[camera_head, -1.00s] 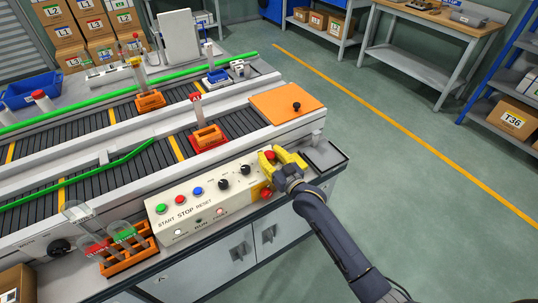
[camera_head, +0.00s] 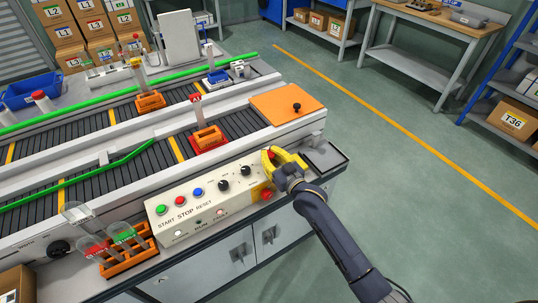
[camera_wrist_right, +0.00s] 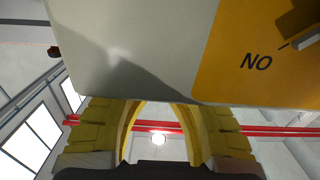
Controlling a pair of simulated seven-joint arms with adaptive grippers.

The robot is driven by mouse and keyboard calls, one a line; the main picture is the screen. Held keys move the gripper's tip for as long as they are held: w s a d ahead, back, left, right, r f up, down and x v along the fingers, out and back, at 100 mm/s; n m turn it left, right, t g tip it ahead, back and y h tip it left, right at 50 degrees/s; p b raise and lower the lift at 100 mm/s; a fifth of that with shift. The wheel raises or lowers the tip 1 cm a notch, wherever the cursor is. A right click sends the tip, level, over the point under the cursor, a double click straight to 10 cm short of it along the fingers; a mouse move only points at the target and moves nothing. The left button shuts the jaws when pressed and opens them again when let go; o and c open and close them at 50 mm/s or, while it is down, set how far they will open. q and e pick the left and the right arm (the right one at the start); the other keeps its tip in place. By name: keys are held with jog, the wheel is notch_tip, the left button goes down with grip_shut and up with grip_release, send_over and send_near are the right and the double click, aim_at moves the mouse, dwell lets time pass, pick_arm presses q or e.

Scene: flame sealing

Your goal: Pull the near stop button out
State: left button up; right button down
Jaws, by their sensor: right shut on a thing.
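The pale control box (camera_head: 190,222) has a yellow end panel (camera_head: 257,189) with a red stop button (camera_head: 267,195) on its near side. My right gripper (camera_head: 274,155) is at the box's right end, beyond that button. Its yellow fingers are shut on a small red part (camera_head: 271,154) that looks like another stop button's cap; they cover most of it. In the right wrist view, the fingers (camera_wrist_right: 168,108) reach behind the box edge, so their tips are hidden. The yellow panel (camera_wrist_right: 250,45) there shows the letters NO. My left gripper is not in view.
An orange plate (camera_head: 290,104) with a black knob lies behind the gripper. A small grey tray (camera_head: 325,158) is to its right. A rack of tubes (camera_head: 125,250) stands left of the box.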

jog(key=c, duration=1.3)
grip_release()
jog(key=shift+r, duration=0.65)
jog(key=o, duration=0.4)
jog(key=shift+f, duration=0.25)
jog(key=shift+c, duration=0.2)
jog(key=v, duration=1.2)
jog(key=shift+f, duration=0.1)
